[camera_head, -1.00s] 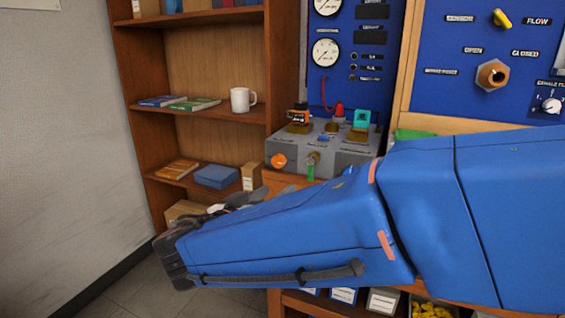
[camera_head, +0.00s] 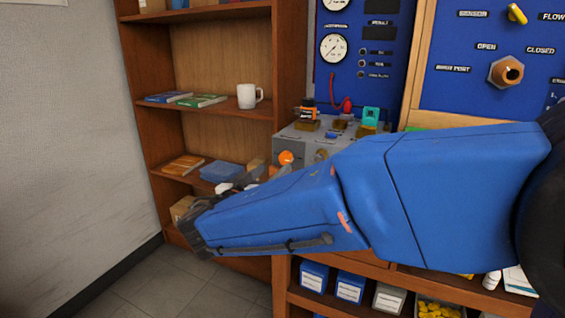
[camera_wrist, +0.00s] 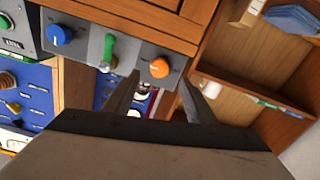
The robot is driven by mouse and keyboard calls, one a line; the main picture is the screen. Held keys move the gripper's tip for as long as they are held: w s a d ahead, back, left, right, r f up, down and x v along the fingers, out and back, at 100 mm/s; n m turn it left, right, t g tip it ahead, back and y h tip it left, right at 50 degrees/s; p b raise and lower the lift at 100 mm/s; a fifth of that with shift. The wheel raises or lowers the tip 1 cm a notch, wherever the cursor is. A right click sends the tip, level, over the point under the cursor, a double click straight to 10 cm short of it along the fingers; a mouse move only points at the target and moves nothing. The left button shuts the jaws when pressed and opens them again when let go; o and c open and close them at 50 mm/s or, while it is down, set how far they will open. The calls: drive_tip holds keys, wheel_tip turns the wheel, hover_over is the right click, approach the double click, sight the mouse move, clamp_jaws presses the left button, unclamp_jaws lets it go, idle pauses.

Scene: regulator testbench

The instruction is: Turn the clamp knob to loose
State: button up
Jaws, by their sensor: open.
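A grey fixture box (camera_head: 290,150) stands on the bench. An orange round knob (camera_head: 286,158) is on its front face at the left end. In the wrist view the orange knob (camera_wrist: 160,67) shows between the tips of my gripper (camera_wrist: 160,80), beside a green handle (camera_wrist: 108,50) and a blue knob (camera_wrist: 60,35). I cannot read which of them is labelled as the clamp knob. My gripper is open, with nothing between its fingers. In the head view my blue arm hides most of the gripper and part of the box front.
A wooden shelf (camera_head: 215,112) with a white mug (camera_head: 249,96) and books stands left of the bench. A blue panel with gauges (camera_head: 334,48) rises behind the box. Another blue panel with a brass valve (camera_head: 506,71) is at right. Bins (camera_head: 350,286) sit below. Floor at left is clear.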

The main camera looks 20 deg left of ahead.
sight(284, 160)
drive_tip(key=w, duration=0.7)
drive_tip(key=shift+w+d, duration=0.1)
drive_tip(key=shift+d, duration=0.2)
drive_tip(key=c, duration=1)
